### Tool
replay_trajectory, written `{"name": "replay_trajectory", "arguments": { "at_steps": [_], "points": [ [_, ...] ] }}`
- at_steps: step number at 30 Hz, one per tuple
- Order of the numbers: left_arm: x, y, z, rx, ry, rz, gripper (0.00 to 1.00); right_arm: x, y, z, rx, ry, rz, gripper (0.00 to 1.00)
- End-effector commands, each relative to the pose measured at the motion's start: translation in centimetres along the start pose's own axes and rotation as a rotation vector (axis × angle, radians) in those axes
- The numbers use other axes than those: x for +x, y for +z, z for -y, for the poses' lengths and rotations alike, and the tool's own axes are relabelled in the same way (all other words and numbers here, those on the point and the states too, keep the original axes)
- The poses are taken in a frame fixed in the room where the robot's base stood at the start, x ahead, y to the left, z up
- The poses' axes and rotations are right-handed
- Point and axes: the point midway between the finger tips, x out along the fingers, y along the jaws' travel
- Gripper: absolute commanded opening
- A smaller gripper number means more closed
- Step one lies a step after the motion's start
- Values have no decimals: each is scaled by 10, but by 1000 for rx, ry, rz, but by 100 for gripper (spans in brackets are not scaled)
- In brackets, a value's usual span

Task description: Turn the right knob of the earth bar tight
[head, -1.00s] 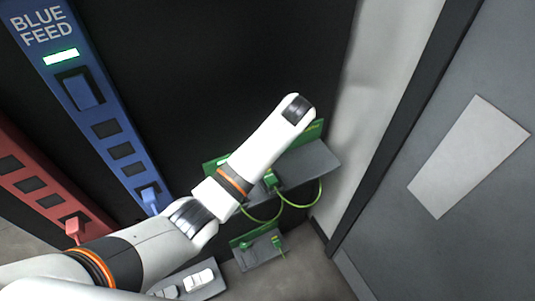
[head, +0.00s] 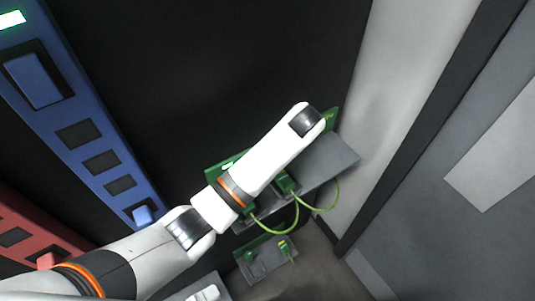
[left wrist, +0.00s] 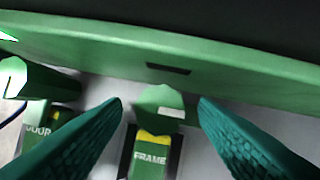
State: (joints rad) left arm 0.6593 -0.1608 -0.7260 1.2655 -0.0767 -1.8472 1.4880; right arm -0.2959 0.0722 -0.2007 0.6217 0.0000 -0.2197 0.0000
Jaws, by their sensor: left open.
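The earth bar (head: 332,117) is a green strip on the dark panel, partly hidden by my left arm in the head view. In the left wrist view the green bar (left wrist: 215,62) crosses the top. Its right knob (left wrist: 160,98), green and rounded, is above a plug labelled FRAME (left wrist: 150,158). My left gripper (left wrist: 160,108) is open, with one teal fingertip on each side of this knob and a gap showing at both. Another green knob (left wrist: 38,82) is at the left, near a plug labelled DOOR (left wrist: 38,130). My arm hides the left gripper in the head view.
A grey shelf (head: 328,160) is below the bar, with a green plug (head: 286,184) and looping green cables (head: 330,205). A lower grey block (head: 268,262) has green fittings. A blue feed strip (head: 85,120) and a red strip (head: 20,232) are at left. A grey wall is at right.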

Motion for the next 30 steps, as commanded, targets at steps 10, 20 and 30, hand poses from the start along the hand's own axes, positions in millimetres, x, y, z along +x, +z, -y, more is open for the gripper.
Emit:
{"name": "replay_trajectory", "arguments": {
  "at_steps": [10, 20, 30],
  "points": [
    [3, -6, 0, 1, 0, 0, 54, 4, -6, 6, -3, -7, -7, 54],
    [3, -6, 0, 0, 0, 0, 10, 4, -10, 7, -3, -8, -13, 54],
    [1, -4, -1, 45, -18, 2, 9, -7, -6, 7, -3, -9, -10, 54]
  ]
}}
